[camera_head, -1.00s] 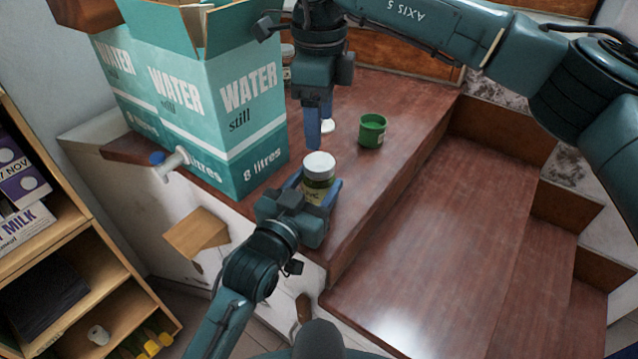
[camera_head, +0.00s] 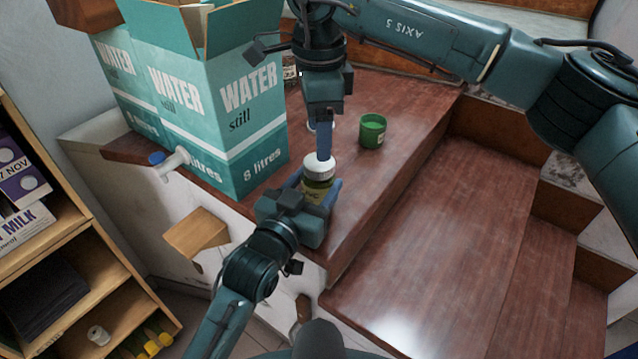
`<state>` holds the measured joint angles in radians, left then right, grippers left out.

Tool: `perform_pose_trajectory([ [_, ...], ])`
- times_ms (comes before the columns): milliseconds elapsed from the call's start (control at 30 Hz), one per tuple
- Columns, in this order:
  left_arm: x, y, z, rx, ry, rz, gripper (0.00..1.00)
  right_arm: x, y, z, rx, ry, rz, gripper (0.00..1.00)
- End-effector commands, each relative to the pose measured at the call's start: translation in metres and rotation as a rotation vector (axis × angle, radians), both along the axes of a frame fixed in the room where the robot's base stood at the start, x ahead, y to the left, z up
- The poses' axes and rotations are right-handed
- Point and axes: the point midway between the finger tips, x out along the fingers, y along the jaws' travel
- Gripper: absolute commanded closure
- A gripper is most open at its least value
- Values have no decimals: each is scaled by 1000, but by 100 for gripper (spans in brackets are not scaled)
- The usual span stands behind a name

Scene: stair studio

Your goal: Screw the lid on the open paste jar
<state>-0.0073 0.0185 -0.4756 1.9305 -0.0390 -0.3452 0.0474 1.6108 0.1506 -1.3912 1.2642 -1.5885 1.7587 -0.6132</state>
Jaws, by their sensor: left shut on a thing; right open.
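The paste jar (camera_head: 315,190) is a green-brown jar with a label, standing upright on the wooden step. A white lid (camera_head: 318,167) sits on its mouth; I cannot tell how tightly it is on. My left gripper (camera_head: 322,196) is shut around the jar's body from the near side. My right gripper (camera_head: 325,145) points down from above, its fingers at the lid. It is open, though one finger largely hides the other, and I cannot tell whether it touches the lid.
A green cup (camera_head: 372,131) stands behind and right of the jar. A large teal water box (camera_head: 225,120) stands close on the left. Another jar (camera_head: 290,72) is partly hidden behind my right arm. The steps (camera_head: 440,230) drop away at right.

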Motion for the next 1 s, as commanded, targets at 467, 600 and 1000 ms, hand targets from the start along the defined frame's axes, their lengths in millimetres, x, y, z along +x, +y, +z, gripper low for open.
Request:
perform_pose_trajectory([
  [467,0,0,0,1,0,0,100,0,0,-52,-1,0,-1,36],
  [600,0,0,0,1,0,0,100,0,0,-52,-1,0,-1,36],
  [1000,0,0,0,1,0,0,100,0,0,-52,-1,-1,-1,59],
])
